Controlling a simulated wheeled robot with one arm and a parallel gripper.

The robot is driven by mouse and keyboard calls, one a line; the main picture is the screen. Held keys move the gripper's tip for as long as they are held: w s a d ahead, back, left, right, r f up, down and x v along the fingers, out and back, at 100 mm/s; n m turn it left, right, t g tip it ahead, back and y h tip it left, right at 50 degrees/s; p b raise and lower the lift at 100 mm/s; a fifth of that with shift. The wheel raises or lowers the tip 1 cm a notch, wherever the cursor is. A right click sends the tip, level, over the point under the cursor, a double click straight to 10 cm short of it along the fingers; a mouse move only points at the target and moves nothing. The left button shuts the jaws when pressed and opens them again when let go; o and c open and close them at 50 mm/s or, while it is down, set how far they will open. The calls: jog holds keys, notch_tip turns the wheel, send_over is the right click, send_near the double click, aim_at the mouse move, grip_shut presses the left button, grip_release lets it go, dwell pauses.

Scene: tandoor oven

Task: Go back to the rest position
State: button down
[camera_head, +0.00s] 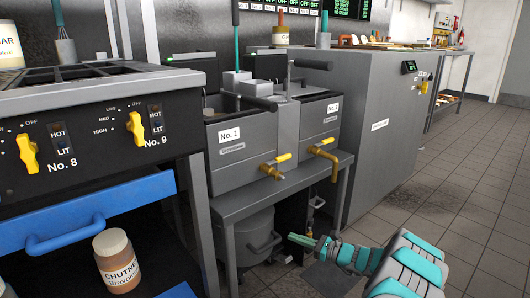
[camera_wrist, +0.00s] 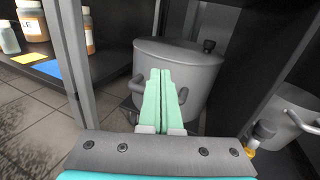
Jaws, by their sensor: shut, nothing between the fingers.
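My gripper (camera_head: 303,240) is at the lower middle of the head view, low in front of the fryer table. Its pale green fingers are together and empty; in the wrist view the gripper (camera_wrist: 160,75) shows the two fingers side by side. A grey lidded pot (camera_wrist: 185,65) stands behind the fingertips in the wrist view. In the head view the same kind of grey pot (camera_head: 245,235) sits under the table. I cannot tell whether the fingers touch the pot.
Fryers No. 1 (camera_head: 240,150) and No. 2 (camera_head: 318,118) stand on a metal table with yellow-handled taps (camera_head: 272,170). Tiled floor (camera_head: 440,210) is clear at right.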

jog(key=s+a+r+n+g+y+p, duration=0.1)
jog(key=s+a+r+n+g, duration=0.3)
jog(key=s+a+r, duration=0.3)
jog(key=s+a+r+n+g+p, duration=0.2)
jog(key=s+a+r+n+g, duration=0.15)
jog(key=a+r, duration=0.4)
jog(key=s+a+r+n+g+h+p, duration=0.15)
jog(key=s+r+n, duration=0.25)
jog(key=s, duration=0.4)
jog(key=s+a+r+n+g+h+p, duration=0.1)
jog(key=s+a+r+n+g+h, duration=0.15)
jog(key=s+r+n, duration=0.4)
jog(key=s+d+n+g+h+p, duration=0.2)
jog(key=s+d+h, duration=0.2)
jog(key=s, duration=1.2)
jog(key=s+d+r+n+t+h+p, duration=0.1)
jog(key=s+d+n+t+h+p, duration=0.1)
jog(key=s+d+h, duration=0.6)
jog(key=s+d+n+p, duration=0.1)
jog(key=s+d, duration=0.5)
jog(key=d, duration=0.2)
jog(key=shift+d+r+n, duration=0.15)
jog(key=shift+r+n, duration=0.2)
jog(key=shift+n, duration=0.05)
